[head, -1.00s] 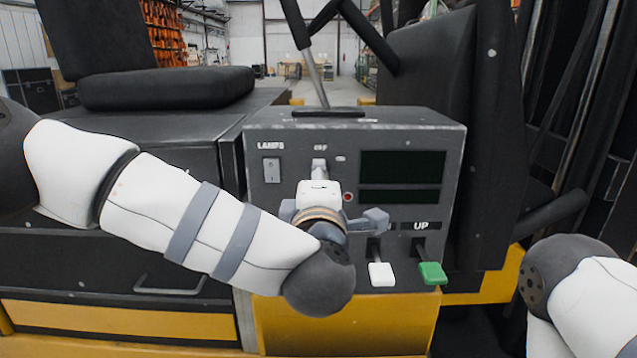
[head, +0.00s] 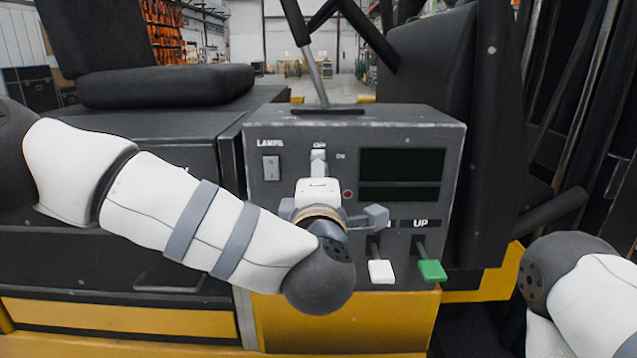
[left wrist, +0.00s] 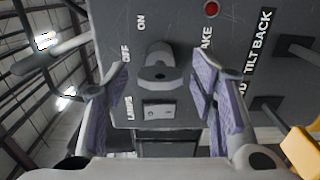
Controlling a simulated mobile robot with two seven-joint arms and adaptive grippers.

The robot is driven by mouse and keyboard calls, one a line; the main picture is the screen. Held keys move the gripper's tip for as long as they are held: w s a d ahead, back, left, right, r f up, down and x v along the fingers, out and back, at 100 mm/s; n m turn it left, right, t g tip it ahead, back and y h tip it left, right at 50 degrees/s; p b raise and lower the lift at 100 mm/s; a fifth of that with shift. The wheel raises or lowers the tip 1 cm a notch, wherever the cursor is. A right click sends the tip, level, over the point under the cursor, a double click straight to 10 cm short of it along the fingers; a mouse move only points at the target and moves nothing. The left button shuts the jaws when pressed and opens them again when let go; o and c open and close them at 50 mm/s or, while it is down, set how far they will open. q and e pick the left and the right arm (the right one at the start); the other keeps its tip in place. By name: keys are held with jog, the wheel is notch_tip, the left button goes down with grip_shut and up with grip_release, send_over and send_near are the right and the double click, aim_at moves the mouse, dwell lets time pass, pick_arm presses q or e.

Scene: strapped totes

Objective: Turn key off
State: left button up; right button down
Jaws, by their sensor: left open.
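The key (left wrist: 160,68) is a grey knob on the dark panel in the left wrist view, beside the OFF and ON labels. My left gripper (left wrist: 158,80) is open, with one purple-padded finger on each side of the key and a visible gap on both sides. It holds nothing. I cannot tell which label the key points to. My right gripper is out of view; only part of that arm shows at right.
The lamps switch (head: 271,168) is left of my gripper; it also shows in the left wrist view (left wrist: 158,111). A red button (left wrist: 211,9) sits nearby. A white lever (head: 381,271) and a green lever (head: 432,270) stick out below right. A black seat (head: 165,85) is at left.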

pick_arm(q)
jog(key=s, duration=1.2)
